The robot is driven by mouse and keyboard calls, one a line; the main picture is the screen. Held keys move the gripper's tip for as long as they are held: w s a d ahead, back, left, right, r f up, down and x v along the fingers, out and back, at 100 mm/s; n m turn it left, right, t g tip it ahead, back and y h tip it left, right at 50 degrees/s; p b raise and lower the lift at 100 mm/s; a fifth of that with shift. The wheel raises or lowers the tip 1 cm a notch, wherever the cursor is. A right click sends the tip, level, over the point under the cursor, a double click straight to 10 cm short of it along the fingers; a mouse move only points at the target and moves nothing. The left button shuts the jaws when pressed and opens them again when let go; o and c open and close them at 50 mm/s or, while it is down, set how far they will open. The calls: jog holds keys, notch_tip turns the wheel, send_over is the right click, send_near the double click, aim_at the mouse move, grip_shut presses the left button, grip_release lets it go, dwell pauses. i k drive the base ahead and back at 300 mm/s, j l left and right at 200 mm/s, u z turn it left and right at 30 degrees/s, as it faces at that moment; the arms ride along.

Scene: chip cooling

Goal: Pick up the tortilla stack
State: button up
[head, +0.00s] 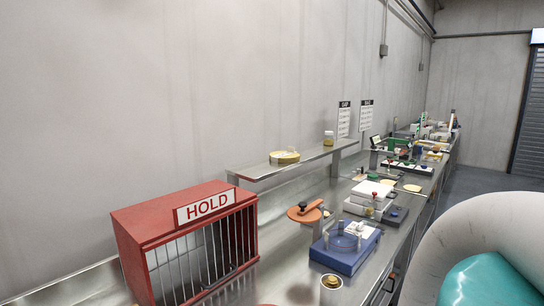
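I cannot pick out the tortilla stack for certain. A small, flat, pale round thing (412,188) lies on the steel counter (280,262), right of the middle of the head view. It is too small to tell whether it is a stack. A yellowish round thing (284,157) sits on the raised steel shelf (262,170), and its kind is also unclear. My gripper is not in view. A large white and teal part at the lower right is my own arm, and it hides the floor there.
A red barred cage with a HOLD sign (206,206) stands at the near left. A blue device (345,250), a brown disc with an orange-handled tool (304,213) and a small can (331,283) stand nearby. Several items crowd the far counter. The wall closes off the left.

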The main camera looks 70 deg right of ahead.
aim_at(290, 155)
jog(key=k+l, duration=0.15)
jog(key=l, duration=0.25)
jog(key=k+l+u, duration=0.1)
jog(key=l, duration=0.3)
jog(key=k+l, duration=0.15)
jog(key=l, duration=0.25)
jog(key=k+l+u, duration=0.1)
jog(key=l, duration=0.3)
jog(key=k+l, duration=0.2)
jog(key=l, duration=0.15)
jog(key=k+l+u, duration=0.1)
jog(key=l, duration=0.3)
